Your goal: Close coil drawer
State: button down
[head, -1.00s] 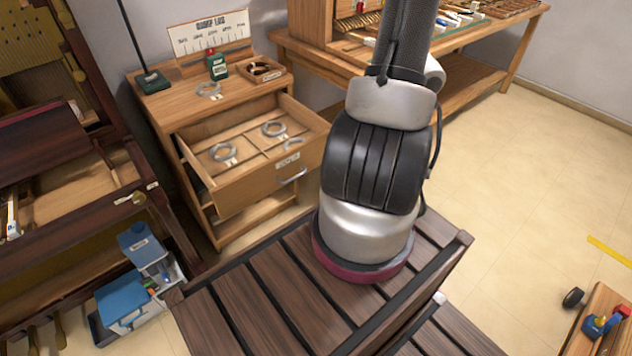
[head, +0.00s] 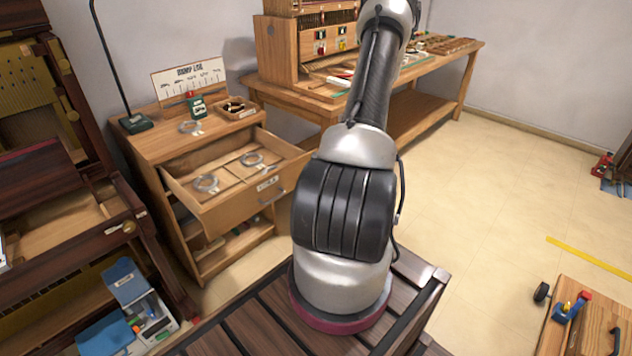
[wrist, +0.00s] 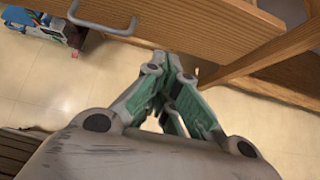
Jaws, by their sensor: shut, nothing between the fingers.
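The wooden coil drawer (head: 232,210) stands pulled out from the small cabinet (head: 150,150) in the head view. Wire coils (head: 206,184) lie inside it, and its front has a label and a metal handle. In the wrist view, a wooden front with a grey bar handle (wrist: 100,22) crosses the top, handle at upper left. My gripper (wrist: 170,66) has its green-padded fingers together and empty, right of the handle and overlapping the wood's lower edge in the picture. I cannot tell whether it touches. In the head view my gripper is out of frame.
A wooden workbench (head: 430,95) stands behind my arm. A dark piano case (head: 70,185) is left of the cabinet, with a blue and white kit box (head: 140,305) on the floor. A low wooden cart (head: 575,325) stands at lower right. Pale floor (head: 490,190) is open at right.

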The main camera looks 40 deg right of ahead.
aim_at(290, 183)
jog(key=w+f, duration=0.1)
jog(key=w, duration=0.3)
jog(key=w+f, duration=0.1)
jog(key=w, duration=0.2)
jog(key=shift+a+f, duration=0.1)
jog(key=shift+f, duration=0.25)
jog(key=shift+w, duration=0.1)
